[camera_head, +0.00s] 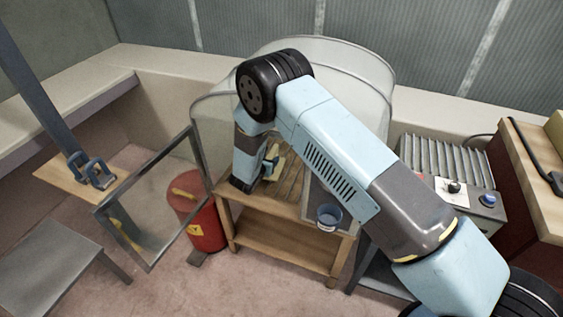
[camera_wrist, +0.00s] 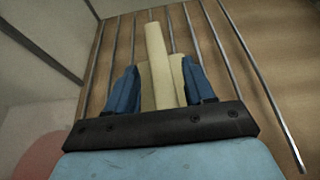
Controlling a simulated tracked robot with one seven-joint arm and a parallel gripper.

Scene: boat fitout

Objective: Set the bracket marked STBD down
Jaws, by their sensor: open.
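A cream bracket (camera_wrist: 157,62) with a long upright arm and a wider base shows in the wrist view, over a wooden surface with dark metal strips (camera_wrist: 118,45). It also shows in the head view (camera_head: 273,160), partly hidden by my arm, at the top of a wooden stand (camera_head: 285,210). I cannot read any marking on it. My gripper (camera_wrist: 161,82) has its two blue fingers open, one on each side of the bracket's base. The gap to each finger is too small to judge. The bracket appears to rest on the stripped surface.
A clear curved hood (camera_head: 365,70) stands over the stand, with its framed door (camera_head: 150,205) swung out to the left. A blue cup (camera_head: 329,216) sits at the stand's front right. A red bin (camera_head: 203,222) stands left of it. A ribbed unit (camera_head: 445,160) is at right.

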